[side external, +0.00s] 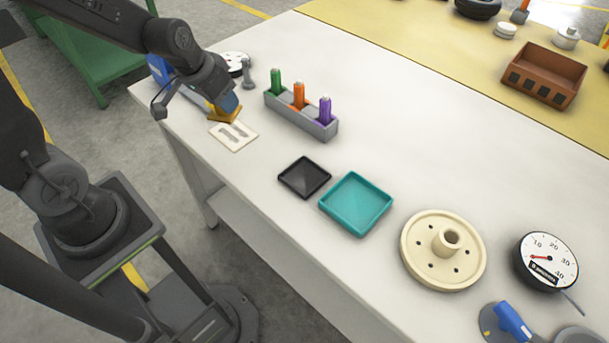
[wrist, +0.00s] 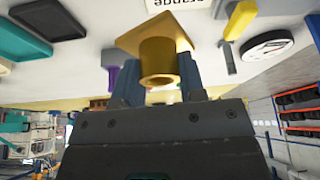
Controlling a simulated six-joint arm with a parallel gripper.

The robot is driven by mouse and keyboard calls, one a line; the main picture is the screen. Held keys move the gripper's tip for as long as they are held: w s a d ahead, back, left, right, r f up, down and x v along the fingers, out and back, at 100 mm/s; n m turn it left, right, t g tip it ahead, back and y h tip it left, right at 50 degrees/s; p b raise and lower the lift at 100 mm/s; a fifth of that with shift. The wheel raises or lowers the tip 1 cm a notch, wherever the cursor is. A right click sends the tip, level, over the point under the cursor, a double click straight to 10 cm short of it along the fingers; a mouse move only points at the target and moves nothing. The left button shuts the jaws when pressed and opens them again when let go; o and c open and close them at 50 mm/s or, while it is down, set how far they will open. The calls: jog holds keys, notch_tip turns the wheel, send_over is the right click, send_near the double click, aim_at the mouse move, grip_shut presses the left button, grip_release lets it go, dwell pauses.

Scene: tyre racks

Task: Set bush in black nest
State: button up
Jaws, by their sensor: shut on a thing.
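The bush is a brass-yellow flanged piece (wrist: 158,60) with a round hollow barrel and a square-looking flange. My gripper (side external: 228,104) is shut on it, with one finger on each side of the barrel in the wrist view. In the side view the bush (side external: 221,114) shows just below the fingers, above or close to a white card at the table's left end; the exact gap is unclear. The black nest (side external: 304,177) is a shallow, empty square tray on the white table, right of and nearer than my gripper. It also shows at the wrist view's upper left (wrist: 44,20).
A grey rack (side external: 300,115) with green, orange and purple pegs stands right of my gripper, behind the black nest. A teal tray (side external: 356,204) sits close beside the nest. A cream flanged wheel (side external: 443,275) and a dial gauge (side external: 546,261) lie farther right.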

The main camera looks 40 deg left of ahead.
jog(key=m, duration=0.1)
jog(key=d+m+h, duration=0.1)
jog(key=m, duration=0.1)
jog(key=m+h, duration=0.1)
jog(key=m, duration=0.1)
jog(key=shift+w+d, duration=0.25)
jog(key=w+d+f+m+g, duration=0.1)
jog(key=d+f+m+g, duration=0.1)
jog(key=d+m, duration=0.3)
jog(key=w+d+f+m+g+h, duration=0.1)
jog(key=d+m+g, duration=0.1)
jog(key=d+m, duration=0.4)
jog(key=w+d+f+m+g+h, duration=0.1)
jog(key=w+d+f+m+g, duration=0.1)
jog(key=d+m, duration=0.4)
jog(key=shift+w+f+m, duration=0.1)
jog(key=shift+f+m, duration=0.2)
jog(key=shift+m, duration=0.5)
jog(key=shift+f, duration=2)
jog(key=o, duration=1)
jog(key=shift+f, duration=0.15)
